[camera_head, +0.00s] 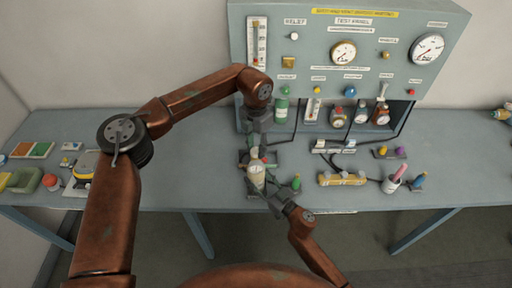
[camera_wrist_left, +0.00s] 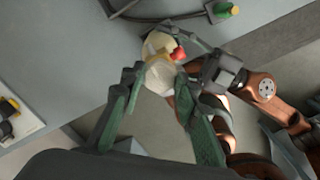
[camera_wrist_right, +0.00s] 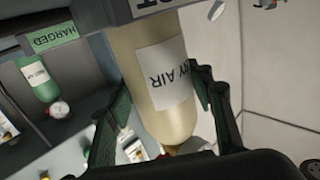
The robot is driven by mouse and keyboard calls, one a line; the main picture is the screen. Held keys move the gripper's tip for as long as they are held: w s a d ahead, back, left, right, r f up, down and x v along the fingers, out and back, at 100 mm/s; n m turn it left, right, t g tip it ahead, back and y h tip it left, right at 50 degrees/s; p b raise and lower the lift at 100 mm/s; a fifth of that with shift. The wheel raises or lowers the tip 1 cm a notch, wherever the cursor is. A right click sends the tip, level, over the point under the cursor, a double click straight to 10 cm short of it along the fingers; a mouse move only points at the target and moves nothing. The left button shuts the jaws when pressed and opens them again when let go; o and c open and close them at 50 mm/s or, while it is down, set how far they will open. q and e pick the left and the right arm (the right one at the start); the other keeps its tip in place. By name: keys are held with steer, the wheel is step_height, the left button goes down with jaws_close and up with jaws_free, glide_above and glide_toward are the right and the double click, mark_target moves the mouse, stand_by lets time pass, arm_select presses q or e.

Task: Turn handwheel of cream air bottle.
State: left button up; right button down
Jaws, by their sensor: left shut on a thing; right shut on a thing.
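The cream air bottle (camera_head: 256,178) is at the table's front edge, held between my two grippers. In the right wrist view its pale body (camera_wrist_right: 158,60) bears a white label with "AIR" readable. My left gripper (camera_head: 258,155) comes from above, shut at the bottle's valve end; exactly which part it grips is unclear.
A grey test panel (camera_head: 390,62) with gauges stands at the back. A green bottle (camera_head: 281,110) is below it. Trays and small items fill the table's left end.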

mark_target(256, 150)
stand_by(0.4)
arm_select(q)
steer(key=o, duration=1.2)
steer(key=shift+c, duration=0.2)
step_height(256, 150, up, 12)
